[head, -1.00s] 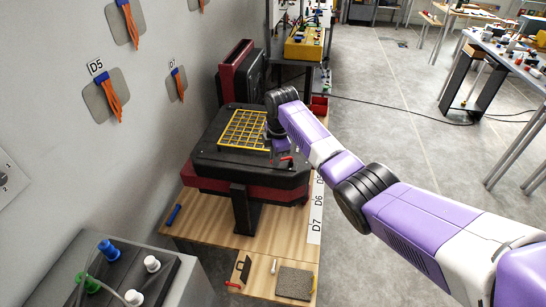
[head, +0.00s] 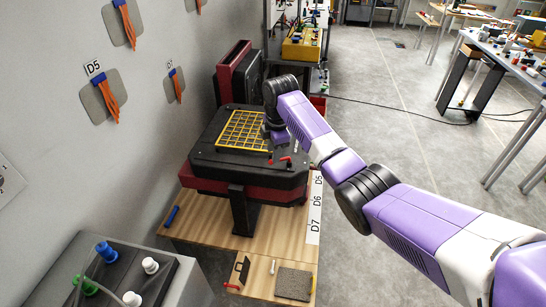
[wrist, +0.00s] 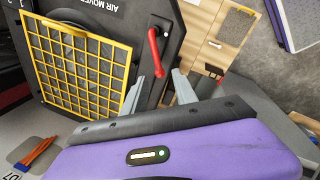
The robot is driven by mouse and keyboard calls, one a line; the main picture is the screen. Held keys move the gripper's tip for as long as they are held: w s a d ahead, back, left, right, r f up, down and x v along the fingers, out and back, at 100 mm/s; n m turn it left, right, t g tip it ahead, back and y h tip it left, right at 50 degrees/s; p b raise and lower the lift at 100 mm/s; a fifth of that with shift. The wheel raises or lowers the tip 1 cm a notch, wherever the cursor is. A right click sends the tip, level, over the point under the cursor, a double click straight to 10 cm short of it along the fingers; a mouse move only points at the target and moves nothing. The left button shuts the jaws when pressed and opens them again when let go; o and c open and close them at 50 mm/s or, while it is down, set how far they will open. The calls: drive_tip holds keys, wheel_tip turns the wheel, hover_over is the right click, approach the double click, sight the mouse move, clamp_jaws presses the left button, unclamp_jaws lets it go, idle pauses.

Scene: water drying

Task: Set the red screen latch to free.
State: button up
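The red screen latch (wrist: 154,46) is a red lever on the black air mover, beside the yellow grid screen (wrist: 75,62) in the wrist view. Its upper end sits at a dark pivot, and its free end points down toward my fingers. In the head view the red latch (head: 287,160) shows small at the front right of the machine top, near the yellow screen (head: 243,131). My gripper (wrist: 166,82) has its two grey fingers apart with a gap between them. The fingertips are close to the latch's free end; I cannot tell whether they touch it.
The air mover (head: 215,160) stands on a wooden bench (head: 190,222) against the wall. A grey pad (head: 294,283) lies at the bench front. A grey box with coloured knobs (head: 150,290) is at the lower left. Open floor (head: 400,120) lies to the right.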

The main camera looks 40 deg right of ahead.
drive_tip(key=shift+s+a+r, duration=0.1)
drive_tip(key=shift+s+r, duration=0.1)
drive_tip(key=shift+r, duration=0.85)
drive_tip(key=shift+s+a+r, duration=0.1)
drive_tip(key=shift+s+r, duration=0.05)
drive_tip(key=shift+r, duration=0.85)
drive_tip(key=w+d+r+m+t+h, duration=0.1)
drive_tip(key=w+r+m+t, duration=0.3)
drive_tip(key=w, duration=0.3)
drive_tip(key=w+a+r+m+t, duration=0.1)
drive_tip(key=w+a+m+t, duration=0.2)
drive_tip(key=a+t, duration=0.25)
drive_tip(key=s+a+f+m+t, duration=0.3)
drive_tip(key=s+a+m+t, duration=0.15)
drive_tip(key=s+a, duration=0.95)
drive_tip(key=s, duration=1.1)
drive_tip(key=s+a+m+y, duration=0.1)
drive_tip(key=s+a, duration=0.4)
drive_tip(key=s, duration=1)
drive_tip(key=s+a+g, duration=0.1)
drive_tip(key=s+a, duration=0.4)
drive_tip(key=s, duration=1)
drive_tip(key=shift+a+r+m+y, duration=0.15)
drive_tip(key=shift+r+m+y, duration=0.05)
drive_tip(key=shift+m+y, duration=0.2)
